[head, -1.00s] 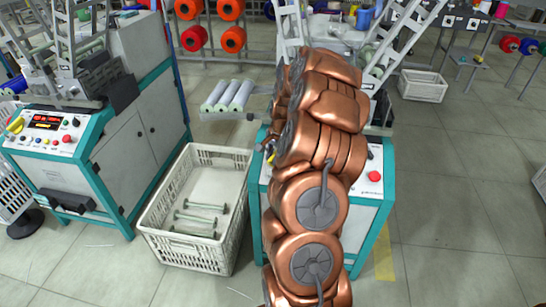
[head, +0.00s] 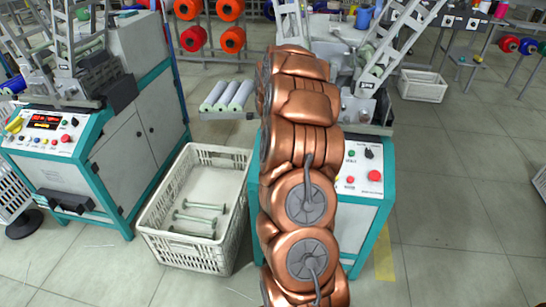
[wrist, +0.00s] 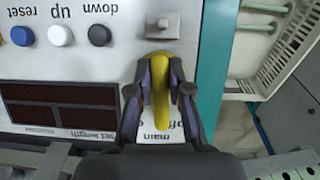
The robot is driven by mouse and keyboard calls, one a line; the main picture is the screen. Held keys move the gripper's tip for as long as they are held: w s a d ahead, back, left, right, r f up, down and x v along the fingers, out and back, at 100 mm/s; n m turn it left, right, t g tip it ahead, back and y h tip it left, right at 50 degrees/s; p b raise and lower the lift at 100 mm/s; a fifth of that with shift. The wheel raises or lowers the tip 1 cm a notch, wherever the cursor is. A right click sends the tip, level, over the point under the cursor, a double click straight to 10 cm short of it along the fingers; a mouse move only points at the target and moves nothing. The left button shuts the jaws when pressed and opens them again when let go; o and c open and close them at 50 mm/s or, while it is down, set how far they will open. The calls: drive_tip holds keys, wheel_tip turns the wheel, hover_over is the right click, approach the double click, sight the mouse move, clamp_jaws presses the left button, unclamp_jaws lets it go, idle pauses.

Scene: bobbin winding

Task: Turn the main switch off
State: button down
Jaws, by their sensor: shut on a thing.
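The main switch is a yellow handle (wrist: 161,75) on the light panel, beside a label reading "main" and a partly hidden "off"; the lettering appears upside down in the wrist view. My gripper (wrist: 160,90) has its two dark fingers on either side of the handle, shut on it. The handle runs nearly straight up and down in that view. In the head view my arm hides the gripper and this switch at the left part of the middle machine (head: 357,220).
Dark displays (wrist: 60,103) and push buttons (wrist: 60,35) sit left of the switch in the wrist view. A white crate (head: 168,243) with bobbins stands left of the machine. A red button (head: 375,175) is on the panel's right.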

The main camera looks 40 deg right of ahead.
drive_tip(key=n+g+h, duration=0.1)
drive_tip(key=n, duration=0.3)
drive_tip(key=shift+s, duration=0.15)
drive_tip(key=shift+n+h, duration=0.3)
drive_tip(key=shift+n, duration=0.1)
drive_tip(key=c, duration=1.1)
unclamp_jaws()
drive_tip(key=shift+d, duration=0.1)
drive_tip(key=shift+r, duration=0.1)
drive_tip(key=v, duration=1.2)
